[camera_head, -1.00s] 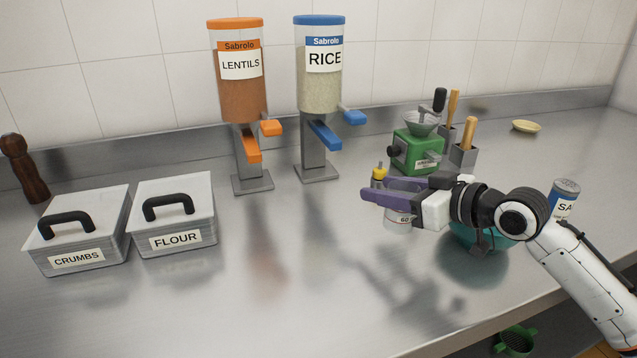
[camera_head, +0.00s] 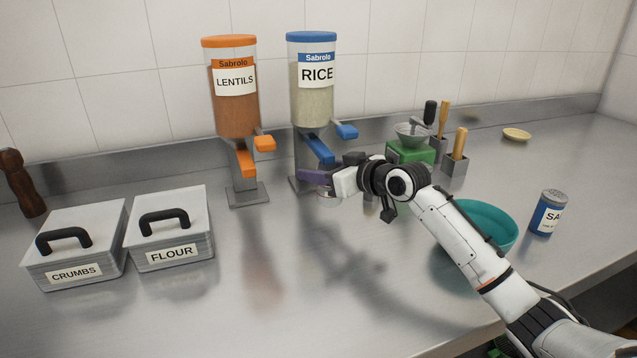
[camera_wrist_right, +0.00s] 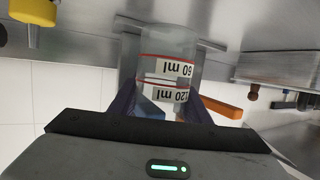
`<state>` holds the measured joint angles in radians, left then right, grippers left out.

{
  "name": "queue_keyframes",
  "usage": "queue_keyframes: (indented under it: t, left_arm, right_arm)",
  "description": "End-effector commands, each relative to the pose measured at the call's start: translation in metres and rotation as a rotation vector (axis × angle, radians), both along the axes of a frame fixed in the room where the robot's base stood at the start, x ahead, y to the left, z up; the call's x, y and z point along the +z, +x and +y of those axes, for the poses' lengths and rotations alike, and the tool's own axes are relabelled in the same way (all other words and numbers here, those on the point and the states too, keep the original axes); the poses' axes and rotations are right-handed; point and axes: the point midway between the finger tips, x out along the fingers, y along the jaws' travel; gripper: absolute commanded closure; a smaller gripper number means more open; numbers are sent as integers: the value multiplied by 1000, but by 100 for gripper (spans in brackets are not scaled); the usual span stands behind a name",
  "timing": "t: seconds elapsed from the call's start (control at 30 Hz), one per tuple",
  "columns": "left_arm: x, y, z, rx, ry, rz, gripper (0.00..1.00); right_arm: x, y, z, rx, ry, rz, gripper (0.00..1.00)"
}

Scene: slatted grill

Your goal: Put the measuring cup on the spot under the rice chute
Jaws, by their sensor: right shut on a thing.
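The measuring cup (camera_wrist_right: 168,68) is clear, with red lines and ml labels. It sits between the fingers of my right gripper (camera_wrist_right: 165,105), which is shut on it; the wrist view is upside down. In the head view my right gripper (camera_head: 318,182) is at the foot of the rice dispenser (camera_head: 314,98), just below its blue chute (camera_head: 319,149). The cup is mostly hidden there by the gripper, so I cannot tell whether it touches the base. My left gripper is out of view.
The orange lentils dispenser (camera_head: 235,95) stands to the left. The flour box (camera_head: 168,240) and crumbs box (camera_head: 75,260) are at front left. A green grinder (camera_head: 410,152), a teal bowl (camera_head: 490,225) and a blue can (camera_head: 548,213) stand right. The front middle counter is clear.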

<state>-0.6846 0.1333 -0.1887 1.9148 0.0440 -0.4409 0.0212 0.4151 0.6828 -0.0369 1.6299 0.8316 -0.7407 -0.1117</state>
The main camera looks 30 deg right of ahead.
Motion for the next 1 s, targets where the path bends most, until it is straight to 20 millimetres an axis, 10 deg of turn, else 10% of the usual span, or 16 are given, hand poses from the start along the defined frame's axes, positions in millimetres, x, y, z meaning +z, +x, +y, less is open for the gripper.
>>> queue_keyframes:
  t: [0.67,0.7,0.8,1.0]
  left_arm:
    - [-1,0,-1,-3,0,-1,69]
    - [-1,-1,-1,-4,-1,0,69]
    - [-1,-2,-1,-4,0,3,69]
    - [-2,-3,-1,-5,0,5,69]
  right_arm:
    - [-38,1,0,-1,0,0,80]
    - [-39,1,0,-1,0,0,54]
    - [-38,0,0,0,0,1,38]
    - [-38,0,0,0,0,1,38]
